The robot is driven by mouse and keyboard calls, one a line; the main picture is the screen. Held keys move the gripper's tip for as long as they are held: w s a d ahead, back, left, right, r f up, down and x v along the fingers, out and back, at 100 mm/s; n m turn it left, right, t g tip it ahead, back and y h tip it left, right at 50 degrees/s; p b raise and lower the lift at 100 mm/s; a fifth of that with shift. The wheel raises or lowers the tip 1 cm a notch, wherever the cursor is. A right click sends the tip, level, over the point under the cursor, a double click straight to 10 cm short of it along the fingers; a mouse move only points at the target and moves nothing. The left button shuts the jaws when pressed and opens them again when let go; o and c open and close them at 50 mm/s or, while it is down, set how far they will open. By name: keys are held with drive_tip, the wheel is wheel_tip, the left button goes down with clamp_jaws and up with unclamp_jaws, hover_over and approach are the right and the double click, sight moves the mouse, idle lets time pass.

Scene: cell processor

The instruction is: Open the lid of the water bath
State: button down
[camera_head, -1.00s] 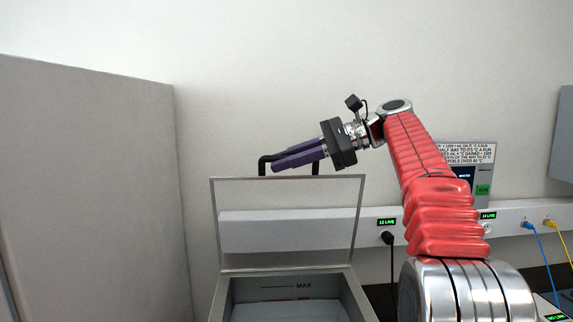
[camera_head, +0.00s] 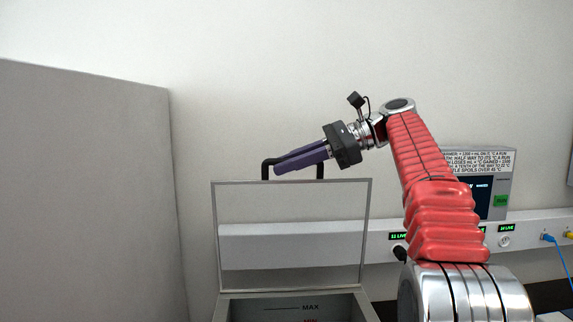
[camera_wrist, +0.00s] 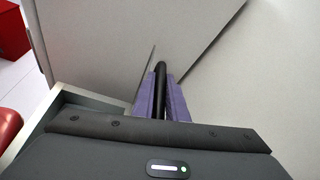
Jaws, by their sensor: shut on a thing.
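The water bath (camera_head: 228,310) stands at the bottom centre of the head view, with MAX and MIN marks on its inner wall. Its framed see-through lid (camera_head: 291,184) stands upright at the back of the open bath. A black handle (camera_head: 266,168) sits on the lid's top edge. My gripper (camera_head: 283,166) is shut on the handle, its purple fingers lying across it. In the wrist view the black handle bar (camera_wrist: 160,88) runs between the two purple fingers. The part of the handle behind the fingers is hidden in the head view.
A large grey panel (camera_head: 85,190) fills the left side. A device with a screen and green button (camera_head: 501,200) stands at the right behind my red arm. A white socket rail (camera_head: 520,228) with plugged cables runs along the wall. The wall above is clear.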

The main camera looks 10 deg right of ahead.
drive_tip(key=shift+a+r, duration=0.15)
drive_tip(key=shift+a, duration=0.05)
drive_tip(key=c, duration=1.8)
unclamp_jaws()
drive_tip(key=shift+s+d, duration=0.15)
drive_tip(key=shift+o, duration=0.2)
drive_tip(key=shift+d, duration=0.2)
drive_tip(key=v, duration=0.7)
drive_tip(key=shift+x, duration=3.45)
drive_tip(key=shift+s, duration=0.1)
